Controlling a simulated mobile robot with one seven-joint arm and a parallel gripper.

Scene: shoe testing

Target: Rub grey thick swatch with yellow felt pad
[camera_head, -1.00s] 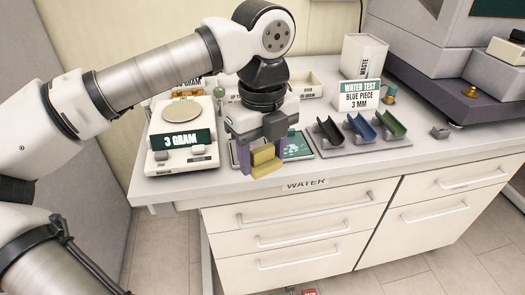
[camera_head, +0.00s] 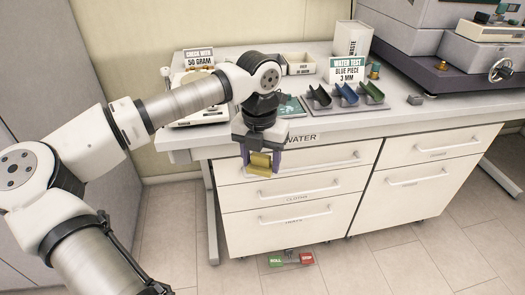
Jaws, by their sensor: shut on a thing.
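My gripper (camera_head: 261,158) points down in front of the worktop's front edge, before the top drawer. Its purple fingers are shut on a yellow block, the felt pad (camera_head: 260,168). The pad appears clear of the drawer front, but the gap is hard to judge. A dark grey curved piece (camera_head: 319,97) stands on a holder on the worktop, left of a blue one (camera_head: 346,94) and a green one (camera_head: 371,92). I cannot tell whether the dark grey piece is the grey thick swatch.
The white worktop (camera_head: 410,118) has drawers below. A scale, partly hidden by my arm, stands at its left end beside a "50 GRAM" sign (camera_head: 198,58). A "WATER TEST" sign (camera_head: 347,71) stands behind the pieces. A large machine (camera_head: 455,76) fills the right. Red and green pedals (camera_head: 291,258) lie on the floor.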

